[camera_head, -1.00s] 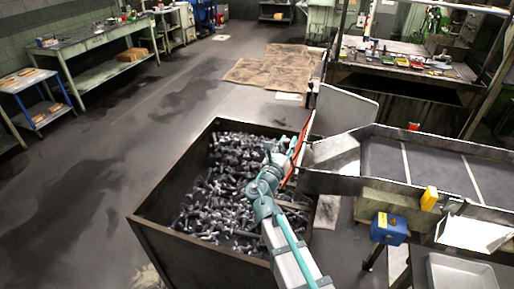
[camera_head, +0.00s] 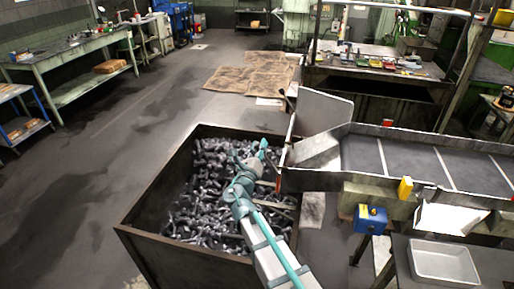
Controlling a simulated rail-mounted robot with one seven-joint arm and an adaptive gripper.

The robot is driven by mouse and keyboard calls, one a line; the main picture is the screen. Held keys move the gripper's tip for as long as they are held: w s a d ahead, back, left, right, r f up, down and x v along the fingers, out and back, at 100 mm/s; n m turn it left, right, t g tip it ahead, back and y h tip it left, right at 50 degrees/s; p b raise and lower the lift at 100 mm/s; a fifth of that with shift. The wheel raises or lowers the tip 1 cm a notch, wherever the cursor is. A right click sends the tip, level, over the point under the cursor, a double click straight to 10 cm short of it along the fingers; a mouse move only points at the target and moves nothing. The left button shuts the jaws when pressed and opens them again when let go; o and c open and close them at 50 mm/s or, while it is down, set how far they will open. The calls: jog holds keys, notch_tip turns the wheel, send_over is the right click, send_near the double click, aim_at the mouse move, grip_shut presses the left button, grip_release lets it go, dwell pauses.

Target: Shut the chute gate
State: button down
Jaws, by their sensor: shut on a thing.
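The chute (camera_head: 385,156) comes in from the right, and its mouth is beside the bin's right rim. The chute gate (camera_head: 281,168) is at this mouth and shows only as a thin, dark, reddish strip, nearly edge-on. My gripper (camera_head: 265,154) is over the bin, just left of the gate. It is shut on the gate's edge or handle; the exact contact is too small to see. My arm reaches up to it from the bottom of the view.
An open dark bin (camera_head: 160,245) full of grey bolts lies under my arm. A grey upright plate (camera_head: 322,110) stands by the chute mouth. A blue box (camera_head: 370,219) and a metal tray (camera_head: 443,262) are at the lower right. The floor at left is clear.

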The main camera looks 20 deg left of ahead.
jog(key=shift+a+f, duration=0.1)
jog(key=c, duration=0.9)
grip_release()
jog(key=shift+s, duration=0.1)
jog(key=s, duration=0.4)
jog(key=s+f, duration=0.1)
jog(key=s, duration=0.2)
jog(key=s+f, duration=0.1)
jog(key=s, duration=0.3)
jog(key=shift+s+d+f, duration=0.1)
jog(key=shift+s+d, duration=0.15)
jog(key=shift+s, duration=0.1)
